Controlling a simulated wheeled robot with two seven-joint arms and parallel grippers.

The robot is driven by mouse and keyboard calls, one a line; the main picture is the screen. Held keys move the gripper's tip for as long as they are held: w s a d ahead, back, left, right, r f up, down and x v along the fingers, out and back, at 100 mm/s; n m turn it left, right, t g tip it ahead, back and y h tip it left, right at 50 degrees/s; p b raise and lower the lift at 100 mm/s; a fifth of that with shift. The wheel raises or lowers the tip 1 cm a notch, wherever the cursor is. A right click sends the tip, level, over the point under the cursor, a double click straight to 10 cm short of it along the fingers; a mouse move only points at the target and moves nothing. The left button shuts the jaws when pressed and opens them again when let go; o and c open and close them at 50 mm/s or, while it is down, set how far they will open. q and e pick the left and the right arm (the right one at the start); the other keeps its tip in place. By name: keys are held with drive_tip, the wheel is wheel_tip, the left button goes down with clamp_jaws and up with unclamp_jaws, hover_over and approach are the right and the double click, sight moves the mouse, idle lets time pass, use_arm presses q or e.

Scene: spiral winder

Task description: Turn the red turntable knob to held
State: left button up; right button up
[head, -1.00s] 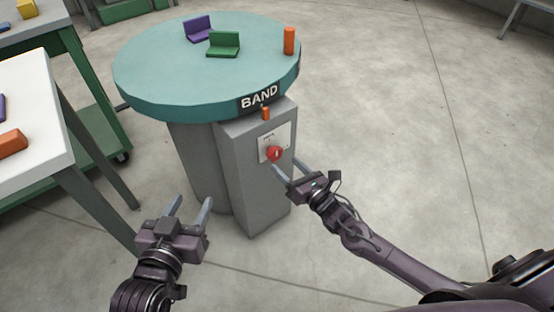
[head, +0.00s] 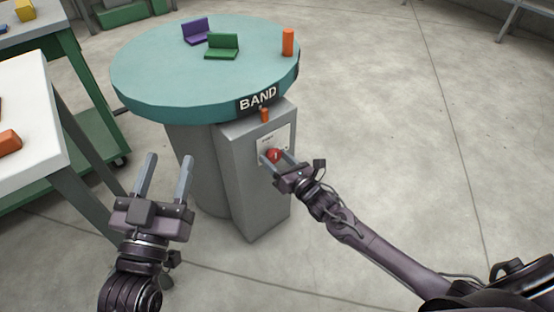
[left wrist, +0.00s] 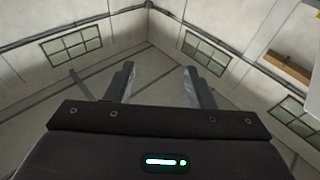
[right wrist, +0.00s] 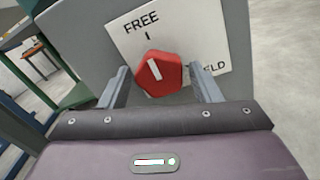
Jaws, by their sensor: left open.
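The red knob (head: 273,155) sits on a white plate on the front of the grey box under the turntable (head: 150,95). In the right wrist view the knob (right wrist: 158,73) has a white pointer mark, tilted slightly left of upright, toward FREE; the held label is partly covered by a finger. My right gripper (head: 277,160) is open, its fingers on either side of the knob, with a gap visible on each side (right wrist: 160,82).
On the turntable are a purple bracket (head: 196,30), a green bracket (head: 222,46) and an orange cylinder (head: 288,42). A small orange peg (head: 265,115) stands on the box top. A white table (head: 30,110) is at left.

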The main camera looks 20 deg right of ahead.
drive_tip(key=c, duration=0.8)
